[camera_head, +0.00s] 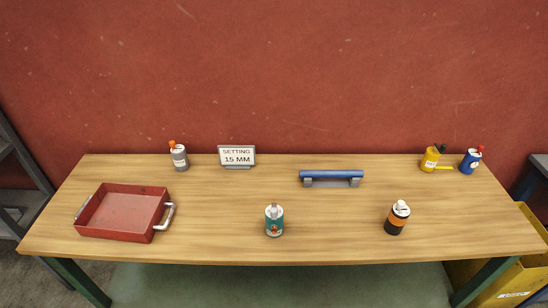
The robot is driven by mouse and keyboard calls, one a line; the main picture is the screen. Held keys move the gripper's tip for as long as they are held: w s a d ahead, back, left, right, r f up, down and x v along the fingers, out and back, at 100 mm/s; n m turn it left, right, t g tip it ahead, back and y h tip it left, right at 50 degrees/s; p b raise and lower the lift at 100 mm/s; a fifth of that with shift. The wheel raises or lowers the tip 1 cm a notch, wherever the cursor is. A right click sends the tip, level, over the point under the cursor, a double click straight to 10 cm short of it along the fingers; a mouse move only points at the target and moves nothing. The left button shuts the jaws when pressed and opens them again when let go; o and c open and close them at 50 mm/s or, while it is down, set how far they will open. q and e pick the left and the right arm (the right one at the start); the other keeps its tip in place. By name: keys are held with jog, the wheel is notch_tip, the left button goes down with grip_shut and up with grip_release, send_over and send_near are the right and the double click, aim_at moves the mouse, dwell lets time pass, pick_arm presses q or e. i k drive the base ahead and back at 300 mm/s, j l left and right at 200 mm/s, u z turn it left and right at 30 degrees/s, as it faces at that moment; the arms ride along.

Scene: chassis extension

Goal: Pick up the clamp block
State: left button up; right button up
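A blue bar (331,174) lies level across a grey base (331,183) with a block at each end, at the back of the table right of centre. No other thing here looks like a clamp block, and I cannot tell for sure whether this is it. A small sign (237,155) reading "SETTING 15 MM" stands upright at the back, left of the bar. Neither of my grippers is in view.
The wooden table (330,220) holds a red tray (120,212) with metal handles at left. Cans stand apart: grey (180,157), teal (274,221), black and orange (397,219), yellow (430,160) and blue (470,161). Bare wood lies between them.

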aim_at(273, 228)
jog(key=k+l, duration=0.15)
jog(key=l, duration=0.2)
jog(key=k+l, duration=0.15)
jog(key=l, duration=0.25)
jog(key=k+l, duration=0.15)
jog(key=l, duration=0.2)
jog(key=u, duration=0.05)
